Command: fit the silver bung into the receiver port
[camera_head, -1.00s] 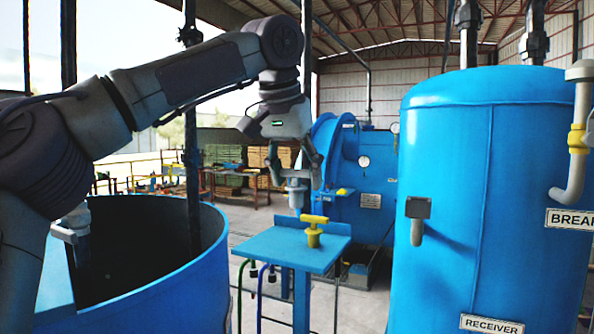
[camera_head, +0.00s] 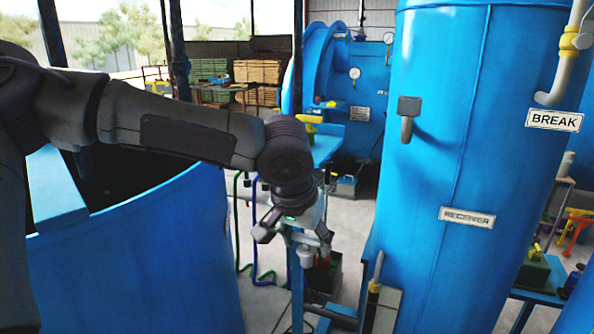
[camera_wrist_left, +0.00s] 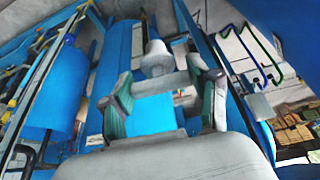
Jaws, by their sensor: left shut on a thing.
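My left gripper (camera_head: 297,243) hangs from the arm at the middle of the head view, in front of the blue stand and left of the receiver tank (camera_head: 445,140). It is shut on the silver bung (camera_wrist_left: 156,60), a pale grey piece with a narrow top and wider rim, seen between the fingers in the left wrist view (camera_wrist_left: 160,85). In the head view the fingers and wrist largely hide the bung. The tank carries a RECEIVER label and a grey downturned fitting (camera_head: 408,118). I cannot tell which opening is the receiver port. The bung is apart from the tank. My right gripper is not in view.
A blue side table (camera_head: 326,148) with a yellow-handled piece (camera_head: 308,125) stands behind my arm. A grey pipe with a yellow collar (camera_head: 375,285) rises beside the tank's foot. An open blue vat (camera_head: 140,270) fills the lower left. Green and blue hoses hang near the stand.

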